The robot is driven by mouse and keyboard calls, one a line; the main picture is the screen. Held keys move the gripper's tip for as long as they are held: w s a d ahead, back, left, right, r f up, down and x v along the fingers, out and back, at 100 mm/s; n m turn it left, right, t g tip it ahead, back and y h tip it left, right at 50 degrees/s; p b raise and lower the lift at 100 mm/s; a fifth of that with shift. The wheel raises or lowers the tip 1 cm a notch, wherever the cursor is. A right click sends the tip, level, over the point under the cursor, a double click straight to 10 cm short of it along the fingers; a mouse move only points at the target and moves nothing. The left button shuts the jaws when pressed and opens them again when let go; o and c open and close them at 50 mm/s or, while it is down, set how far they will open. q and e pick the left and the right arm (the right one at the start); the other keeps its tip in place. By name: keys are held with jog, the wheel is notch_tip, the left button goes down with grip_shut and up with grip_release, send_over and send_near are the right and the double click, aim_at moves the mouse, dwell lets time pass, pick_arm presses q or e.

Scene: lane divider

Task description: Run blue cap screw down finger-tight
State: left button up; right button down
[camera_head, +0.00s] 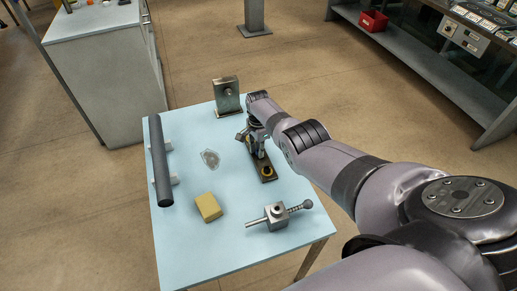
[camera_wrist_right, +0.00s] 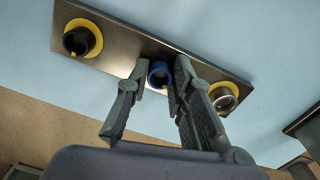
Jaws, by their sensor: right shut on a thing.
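A dark plate (camera_wrist_right: 118,40) lies on the light blue table and carries a row of screws. The blue cap screw (camera_wrist_right: 159,74) stands in the middle of the row, with a dark recess in its head. My right gripper (camera_wrist_right: 161,70) has its two fingers on either side of this screw and is shut on it. In the head view my right gripper (camera_head: 255,143) is over the plate (camera_head: 262,161), and the arm hides much of it. How far the screw is seated cannot be told. My left gripper is not in view.
The table (camera_head: 205,246) also holds a metal block (camera_head: 227,95), a dark bar (camera_head: 159,160), a yellow block (camera_head: 208,207), a clear bag (camera_head: 210,159) and a vise-like part (camera_head: 274,214).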

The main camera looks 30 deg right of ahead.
jog(key=m, duration=0.5)
jog(key=shift+w+d+r+m, duration=0.15)
jog(key=shift+w+r+m, duration=0.15)
jog(key=shift+w+r, duration=0.1)
jog(key=m, duration=0.5)
jog(key=shift+d, duration=0.1)
jog(key=shift+m, duration=0.4)
jog(key=c, duration=1.6)
grip_release()
jog(key=shift+s, duration=0.1)
jog(key=shift+o, duration=0.9)
jog(key=shift+s+f, duration=0.1)
jog(key=shift+f, duration=0.15)
notch_tip(320, 180, up, 12)
